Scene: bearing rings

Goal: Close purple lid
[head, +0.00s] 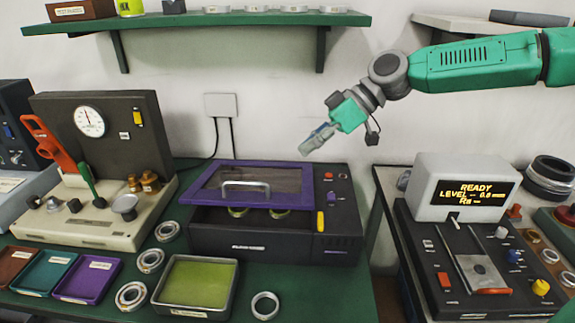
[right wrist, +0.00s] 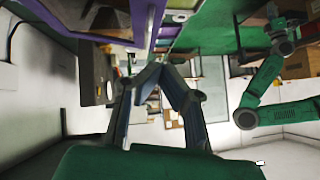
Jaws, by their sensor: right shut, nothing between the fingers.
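The purple lid (head: 308,186) is a frame with a clear window and a grey handle (head: 246,187). It stands tilted partly open on the black box (head: 275,245) in the middle of the head view. Rings (head: 238,212) show inside, below its front edge. My right gripper (head: 306,149) is shut and empty, above and right of the lid, apart from it. Its closed fingers (right wrist: 160,72) also show in the right wrist view, where a purple edge (right wrist: 62,22) shows at upper left. My left gripper is not in the head view.
A tester with a gauge (head: 90,122) stands left of the box, a READY display unit (head: 466,190) right. Loose rings, small trays (head: 87,280) and a yellow-green tray (head: 196,260) lie in front. A green shelf (head: 210,21) hangs above. Table right of the loose front ring is clear.

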